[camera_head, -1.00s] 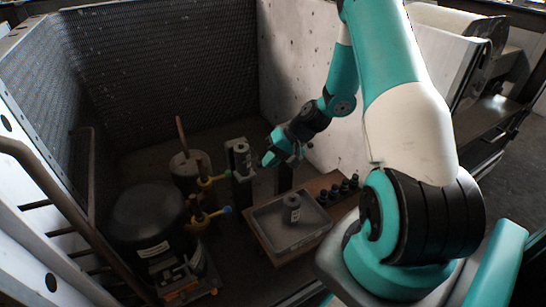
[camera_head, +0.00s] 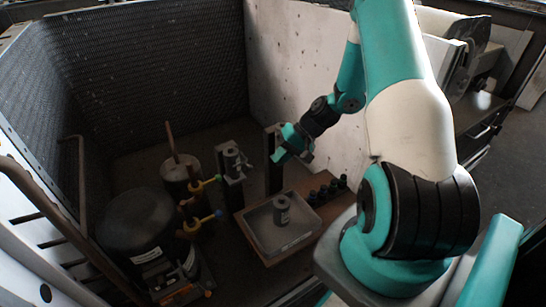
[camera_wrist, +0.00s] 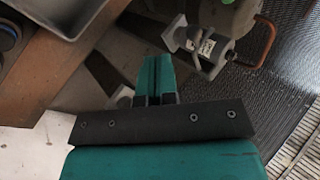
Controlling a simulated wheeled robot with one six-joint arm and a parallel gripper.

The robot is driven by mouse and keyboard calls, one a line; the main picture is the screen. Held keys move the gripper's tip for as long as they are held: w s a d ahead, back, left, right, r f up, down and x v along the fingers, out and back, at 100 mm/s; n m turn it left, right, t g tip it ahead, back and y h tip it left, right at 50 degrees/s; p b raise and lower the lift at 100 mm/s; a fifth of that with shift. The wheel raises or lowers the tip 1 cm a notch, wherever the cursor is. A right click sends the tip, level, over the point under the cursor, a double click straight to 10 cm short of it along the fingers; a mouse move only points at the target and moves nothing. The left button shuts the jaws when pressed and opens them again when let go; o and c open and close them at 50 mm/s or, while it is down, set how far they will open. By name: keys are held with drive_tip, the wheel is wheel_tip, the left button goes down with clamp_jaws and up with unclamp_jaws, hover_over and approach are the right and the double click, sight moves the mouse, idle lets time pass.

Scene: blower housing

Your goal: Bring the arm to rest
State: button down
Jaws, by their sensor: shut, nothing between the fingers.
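My gripper (camera_head: 279,157) is at the end of my teal and white arm, above the floor of the housing and behind the grey tray. It is shut and empty. In the wrist view its teal fingers (camera_wrist: 155,77) are together with nothing between them. It is apart from the things around it, as far as the views show.
A grey tray (camera_head: 262,239) on a brown board holds a grey cylinder (camera_head: 282,209). Several dark pegs (camera_head: 325,191) stand to its right. A post with a clamp (camera_head: 232,165), yellow-handled valves (camera_head: 205,184) and a black dome (camera_head: 137,220) stand left. A pale wall (camera_head: 300,75) rises behind.

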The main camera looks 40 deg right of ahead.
drive_tip(key=s+p+v, duration=0.1)
drive_tip(key=v, duration=0.7)
drive_tip(key=shift+a+r, duration=0.15)
drive_tip(key=shift+a, duration=0.15)
drive_tip(key=a+r+n+g+h, duration=0.1)
drive_tip(key=a+r+n+g, duration=0.15)
drive_tip(key=a+r, duration=0.5)
drive_tip(key=a+r+n+g, duration=0.1)
drive_tip(key=a+r+n, duration=0.35)
drive_tip(key=a, duration=0.65)
drive_tip(key=s+a+r+n+h, duration=0.1)
drive_tip(key=s+a+r+n, duration=0.2)
drive_tip(key=s+a+r, duration=0.35)
drive_tip(key=s+a+r+n+h, duration=0.1)
drive_tip(key=s+a+r+n, duration=0.25)
drive_tip(key=s+a, duration=0.55)
wheel_tip(320, 180, up, 20)
drive_tip(key=p, duration=2.1)
drive_tip(key=shift+d+r+g+p, duration=0.2)
drive_tip(key=shift+d+g+p, duration=0.15)
drive_tip(key=shift+d, duration=0.1)
